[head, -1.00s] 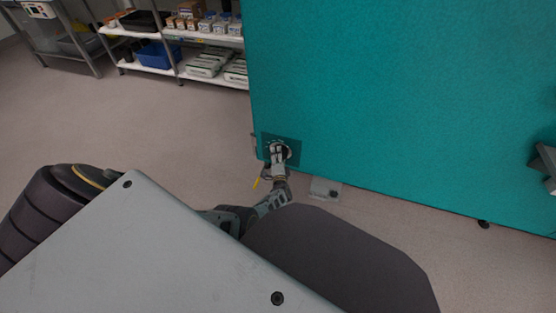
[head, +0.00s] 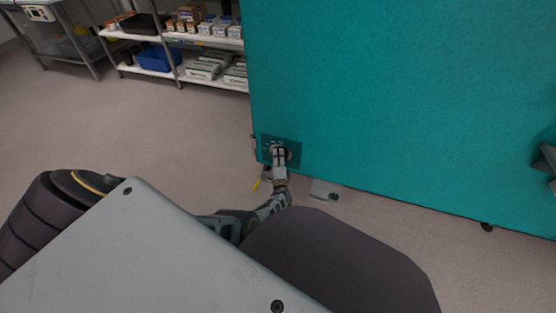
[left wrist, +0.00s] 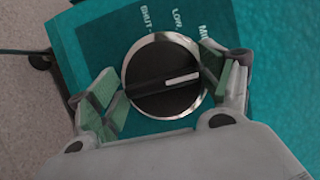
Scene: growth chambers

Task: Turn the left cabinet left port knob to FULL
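The port knob (left wrist: 165,92) is a black dial with a silver ring on a dark teal plate in the left wrist view. Its white pointer line points right and slightly up, past the printed words SHUT, LOW and a partly hidden MI... label. No FULL mark shows. My left gripper (left wrist: 165,84) has its green-padded fingers on opposite sides of the knob, at its rim and seemingly touching it. In the head view my left gripper (head: 279,152) is at the plate (head: 295,149), low on the left end of the teal cabinet (head: 400,90), and covers the knob. My right gripper is not identifiable.
A shelf unit (head: 205,43) with boxes, bottles and a blue bin (head: 158,56) stands at the back left. A small grey block (head: 324,190) lies beside the cabinet's bottom edge. A dark grey object (head: 546,164) shows at the right edge. The floor (head: 130,125) on the left is clear.

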